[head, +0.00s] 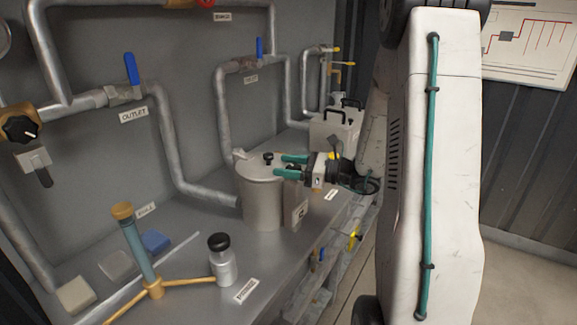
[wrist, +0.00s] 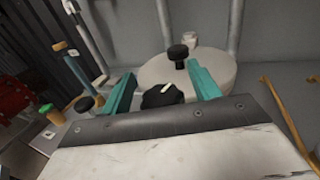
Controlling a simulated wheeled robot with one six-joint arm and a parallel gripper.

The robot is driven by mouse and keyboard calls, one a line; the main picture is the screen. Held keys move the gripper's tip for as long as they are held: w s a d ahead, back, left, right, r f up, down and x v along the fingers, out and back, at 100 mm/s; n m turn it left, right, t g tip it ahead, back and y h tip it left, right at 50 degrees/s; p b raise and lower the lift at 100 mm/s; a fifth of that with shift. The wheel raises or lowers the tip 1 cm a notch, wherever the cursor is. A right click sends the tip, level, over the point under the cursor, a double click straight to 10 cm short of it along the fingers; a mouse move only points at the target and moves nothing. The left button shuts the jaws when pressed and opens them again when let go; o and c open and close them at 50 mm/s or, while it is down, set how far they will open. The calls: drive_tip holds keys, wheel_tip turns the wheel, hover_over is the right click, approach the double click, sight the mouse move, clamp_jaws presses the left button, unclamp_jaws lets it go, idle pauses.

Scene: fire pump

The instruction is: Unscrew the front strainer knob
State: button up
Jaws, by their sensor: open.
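The strainer is a pale grey cylinder (head: 262,200) on the bench in the head view. Its lid (wrist: 208,68) fills the upper middle of the wrist view, with a small black top knob (wrist: 178,52); the top knob also shows in the head view (head: 268,158). A black front knob with a white mark (wrist: 162,96) sits between my teal fingers in the wrist view, on the near side of the strainer. My gripper (head: 279,165) is open beside the strainer's right side, and it also shows in the wrist view (wrist: 162,75). Contact with the front knob cannot be told. The front knob is hidden in the head view.
A tripod-like tool with a blue shaft (head: 138,245) and a black-capped jar (head: 222,262) stand left on the bench. A grey box with handles (head: 335,130) stands behind my gripper. Pipes with blue valve handles (head: 131,68) line the wall.

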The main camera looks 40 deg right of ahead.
drive_tip(key=shift+c, duration=0.3)
drive_tip(key=c, duration=0.9)
drive_tip(key=shift+s+a+n+g+y, duration=0.1)
drive_tip(key=shift+s+n+g+y, duration=0.05)
drive_tip(key=shift+n+g+y, duration=1)
drive_tip(key=shift+s+a+n+g+y, duration=0.1)
drive_tip(key=shift+n+g+y, duration=0.85)
drive_tip(key=shift+g, duration=0.4)
drive_tip(key=o, duration=1)
drive_tip(key=shift+d, duration=0.1)
drive_tip(key=shift+c, duration=0.2)
drive_tip(key=v, duration=0.8)
